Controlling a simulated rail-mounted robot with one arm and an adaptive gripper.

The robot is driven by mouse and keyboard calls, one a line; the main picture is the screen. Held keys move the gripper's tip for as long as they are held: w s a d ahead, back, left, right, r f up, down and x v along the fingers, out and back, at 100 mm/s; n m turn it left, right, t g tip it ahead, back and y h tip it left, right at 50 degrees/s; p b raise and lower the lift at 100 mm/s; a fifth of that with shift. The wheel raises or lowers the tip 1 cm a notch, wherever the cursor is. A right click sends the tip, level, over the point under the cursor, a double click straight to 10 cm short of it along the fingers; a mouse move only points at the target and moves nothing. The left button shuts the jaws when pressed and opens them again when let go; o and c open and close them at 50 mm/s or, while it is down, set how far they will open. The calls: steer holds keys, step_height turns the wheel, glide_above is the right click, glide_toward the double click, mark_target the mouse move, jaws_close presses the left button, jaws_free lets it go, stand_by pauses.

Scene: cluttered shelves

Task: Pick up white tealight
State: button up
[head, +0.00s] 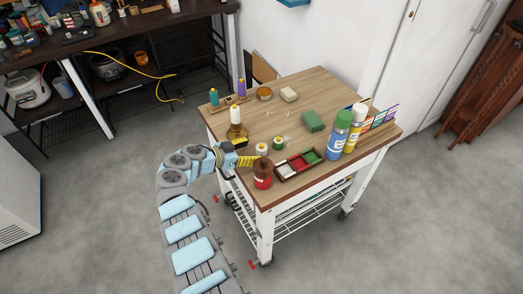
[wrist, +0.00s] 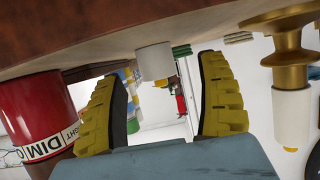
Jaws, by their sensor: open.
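In the wrist view, which looks upside down, the white tealight (wrist: 154,61) appears between and beyond the open, empty fingers (wrist: 166,95). I cannot tell the exact gap left to it.
A green candle (head: 278,143) stands just behind the tealight.

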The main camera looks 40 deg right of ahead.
mark_target(257, 151)
steer(key=shift+s+x, duration=0.15)
steer(key=shift+x, duration=1.1)
steer(key=shift+s+x, duration=0.2)
steer(key=shift+x, duration=1.05)
steer(key=shift+r, duration=0.15)
steer(key=c, duration=1.3)
